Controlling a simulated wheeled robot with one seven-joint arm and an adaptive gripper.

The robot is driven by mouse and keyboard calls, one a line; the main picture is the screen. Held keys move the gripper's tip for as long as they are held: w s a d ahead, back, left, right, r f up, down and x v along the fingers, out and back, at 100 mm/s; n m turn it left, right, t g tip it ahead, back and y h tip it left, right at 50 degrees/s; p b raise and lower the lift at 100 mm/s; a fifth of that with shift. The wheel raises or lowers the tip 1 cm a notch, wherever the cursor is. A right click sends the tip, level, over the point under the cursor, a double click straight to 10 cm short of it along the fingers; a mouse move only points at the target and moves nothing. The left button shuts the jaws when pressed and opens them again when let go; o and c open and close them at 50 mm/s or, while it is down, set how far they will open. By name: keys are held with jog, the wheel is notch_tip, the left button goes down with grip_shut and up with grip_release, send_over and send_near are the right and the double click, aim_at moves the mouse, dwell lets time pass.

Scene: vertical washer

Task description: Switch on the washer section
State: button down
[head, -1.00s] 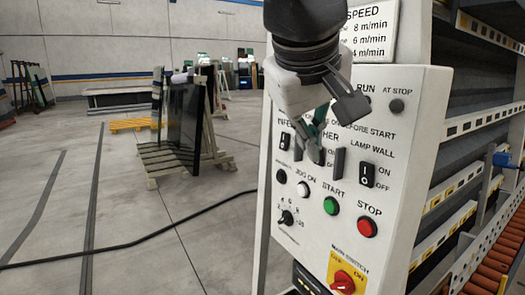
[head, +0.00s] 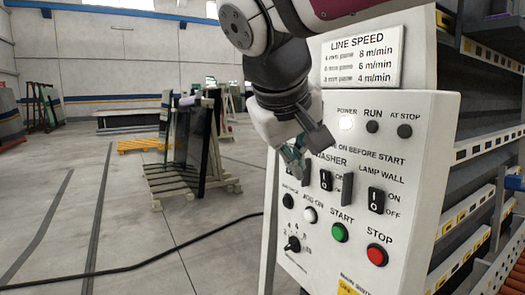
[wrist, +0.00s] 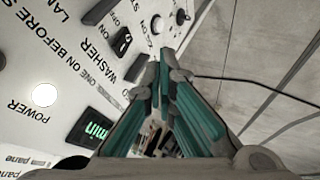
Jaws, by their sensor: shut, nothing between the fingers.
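The washer switch (head: 326,180) is a black rocker on the white control panel (head: 400,148), under the WASHER label, with ON and OFF beside it. It also shows in the wrist view (wrist: 122,41). I cannot tell clearly which side is pressed in. My gripper (head: 298,164) is shut and empty, with teal fingers. Its tips are up and left of the washer switch in the head view, apart from it. In the wrist view the fingertips (wrist: 165,62) come together to the right of the switch. The gripper partly hides the infeed area of the panel.
The white POWER lamp (head: 347,123) is lit. Nearby are the LAMP WALL switch (head: 376,200), the green START button (head: 339,232) and the red STOP button (head: 376,255). A dark vertical piece (head: 347,188) stands right beside the washer switch.

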aim_at(322, 166)
jog(key=shift+w+d+f+p, duration=0.2)
jog(key=shift+w+d+f, duration=0.45)
jog(key=shift+w+d, duration=0.2)
jog(key=shift+w+d+f+p, duration=0.2)
jog(key=shift+w+d+f, duration=0.5)
jog(key=shift+w, duration=0.25)
jog(key=shift+w+d+f+p, duration=0.2)
jog(key=shift+w+d+f, duration=0.35)
jog(key=shift+w+d, duration=0.35)
jog(key=shift+w+d+r+g+y+p, duration=0.1)
jog(key=shift+d+r+g+y+p, duration=0.35)
jog(key=shift+p, duration=0.8)
jog(key=shift+d+m+y, duration=0.15)
jog(key=shift+m+y, duration=0.1)
jog(key=shift+m, duration=0.05)
jog(key=shift+w+f+g, duration=0.15)
jog(key=shift+w+g, duration=0.1)
jog(key=shift+r+p, duration=0.2)
jog(key=shift+p, duration=0.1)
